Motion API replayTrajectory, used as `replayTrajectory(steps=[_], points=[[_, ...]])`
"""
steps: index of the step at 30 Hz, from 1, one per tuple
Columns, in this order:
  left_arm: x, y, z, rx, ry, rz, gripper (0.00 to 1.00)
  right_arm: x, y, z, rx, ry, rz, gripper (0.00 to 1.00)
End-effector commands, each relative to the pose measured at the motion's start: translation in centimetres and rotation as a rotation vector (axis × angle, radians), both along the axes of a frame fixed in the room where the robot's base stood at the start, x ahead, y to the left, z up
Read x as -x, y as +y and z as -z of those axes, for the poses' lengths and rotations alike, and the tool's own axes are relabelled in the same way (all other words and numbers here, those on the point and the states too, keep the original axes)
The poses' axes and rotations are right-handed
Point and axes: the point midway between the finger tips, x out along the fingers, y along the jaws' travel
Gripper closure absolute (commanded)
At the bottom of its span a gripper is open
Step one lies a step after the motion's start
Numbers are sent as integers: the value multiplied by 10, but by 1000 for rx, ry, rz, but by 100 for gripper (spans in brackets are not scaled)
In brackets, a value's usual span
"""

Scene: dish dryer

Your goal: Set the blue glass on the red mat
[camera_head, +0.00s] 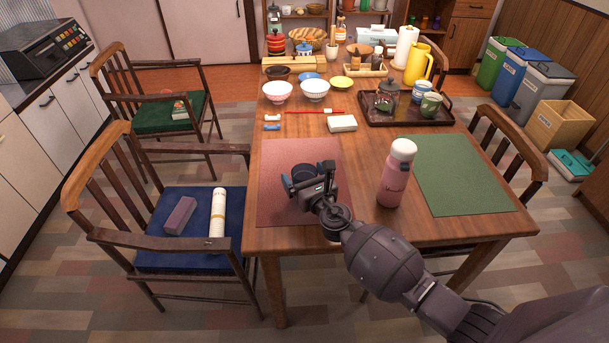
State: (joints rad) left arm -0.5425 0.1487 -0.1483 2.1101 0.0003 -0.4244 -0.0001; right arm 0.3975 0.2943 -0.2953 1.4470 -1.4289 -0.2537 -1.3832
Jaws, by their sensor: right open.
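The red mat (275,205) lies flat at the left front of the wooden table. A dark blue glass (303,172) shows on the mat, near its middle, and looks upright. My right gripper (308,180) is open at the near side of the glass, with one finger to its left and one to its right. The gripper body hides the glass's lower near part, so I cannot tell whether the fingers touch it. My left gripper is out of view.
A pink bottle (395,172) stands between the red mat and the green mat (462,180). The green mat is bare.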

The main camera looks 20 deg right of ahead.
Motion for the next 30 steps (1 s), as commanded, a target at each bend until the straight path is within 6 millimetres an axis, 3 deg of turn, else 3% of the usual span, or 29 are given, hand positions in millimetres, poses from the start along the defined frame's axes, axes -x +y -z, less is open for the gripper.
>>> replayTrajectory(steps=[5,21,30], points=[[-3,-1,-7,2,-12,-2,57,5,-1,-5,1,-1,0,4],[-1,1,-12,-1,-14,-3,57,97,-11,-4,-1,0,0,4],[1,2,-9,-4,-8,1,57,119,-13,-4,0,0,-1,4]])
